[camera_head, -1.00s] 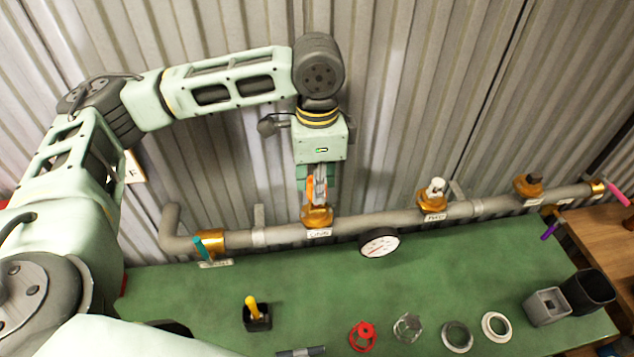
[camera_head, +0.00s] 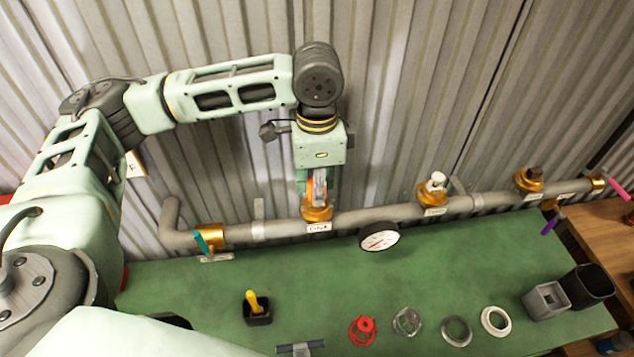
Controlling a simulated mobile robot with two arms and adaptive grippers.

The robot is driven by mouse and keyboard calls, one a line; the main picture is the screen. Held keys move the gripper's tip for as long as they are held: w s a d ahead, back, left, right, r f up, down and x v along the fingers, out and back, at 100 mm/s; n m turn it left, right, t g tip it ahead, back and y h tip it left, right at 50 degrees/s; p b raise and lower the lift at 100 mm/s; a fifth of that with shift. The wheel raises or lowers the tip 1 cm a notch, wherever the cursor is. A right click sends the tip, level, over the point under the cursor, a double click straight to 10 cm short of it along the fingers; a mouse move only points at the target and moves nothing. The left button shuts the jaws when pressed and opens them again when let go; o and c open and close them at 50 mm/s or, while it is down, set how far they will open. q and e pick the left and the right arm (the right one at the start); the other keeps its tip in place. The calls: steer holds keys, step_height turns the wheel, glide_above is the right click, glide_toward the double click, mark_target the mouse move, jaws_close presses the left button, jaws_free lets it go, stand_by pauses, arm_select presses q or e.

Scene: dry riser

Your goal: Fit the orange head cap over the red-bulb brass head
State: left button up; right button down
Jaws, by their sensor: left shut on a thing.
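My left gripper (camera_head: 319,190) points down, shut on the orange head cap (camera_head: 308,190), directly over the leftmost brass head (camera_head: 318,213) on the grey pipe. The fingers hide much of the cap. The cap meets or overlaps the top of this head; I cannot tell how far it is seated. No red bulb shows there, as the gripper and cap cover that spot. Two other brass heads stand to the right: one with a white top (camera_head: 434,192), one with a dark top (camera_head: 530,179). My right gripper is not in view.
A pressure gauge (camera_head: 380,237) hangs on the pipe (camera_head: 380,215), right of the gripper. A teal-handled valve (camera_head: 204,243) is at left. The green bench (camera_head: 290,270) holds a yellow-handled item (camera_head: 254,303), a red cage (camera_head: 363,330), several rings and a grey cup (camera_head: 546,301). Corrugated wall stands behind.

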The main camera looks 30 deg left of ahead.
arm_select(q)
steer(key=shift+f, duration=0.75)
steer(key=o, duration=0.8)
step_height(320, 180, up, 12)
stand_by(0.5)
